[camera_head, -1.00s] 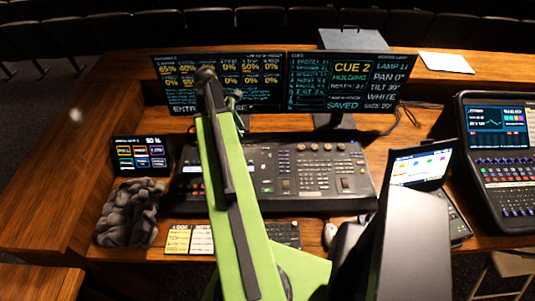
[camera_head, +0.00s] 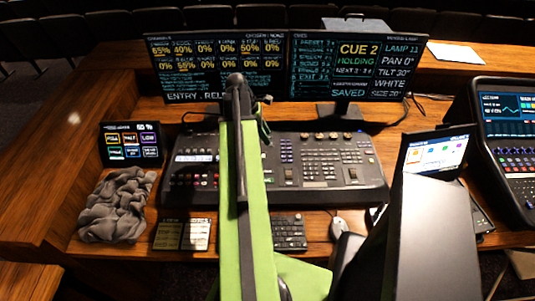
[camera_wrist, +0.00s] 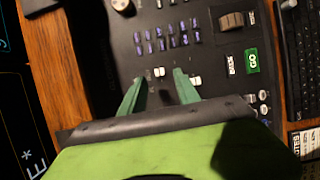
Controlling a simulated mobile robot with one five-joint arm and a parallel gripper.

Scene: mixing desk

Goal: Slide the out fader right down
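The mixing console (camera_head: 330,195) lies on the desk, partly covered by my green arm in the head view. In the wrist view its dark panel (camera_wrist: 205,55) is close below my gripper (camera_wrist: 160,76). The two green fingers are apart, so it is open. A small white fader cap (camera_wrist: 159,71) shows between the fingertips, with no clear contact. Another pale cap (camera_wrist: 195,80) is just right of the right finger. I cannot read which is the out fader. The fingertips are hidden behind my arm in the head view.
A green GO button (camera_wrist: 251,60) and a wheel (camera_wrist: 231,20) are to the right on the panel. Two monitors (camera_head: 346,66) stand behind the console. A grey cloth (camera_head: 117,205), a keyboard (camera_head: 289,232) and a mouse (camera_head: 339,227) are around it.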

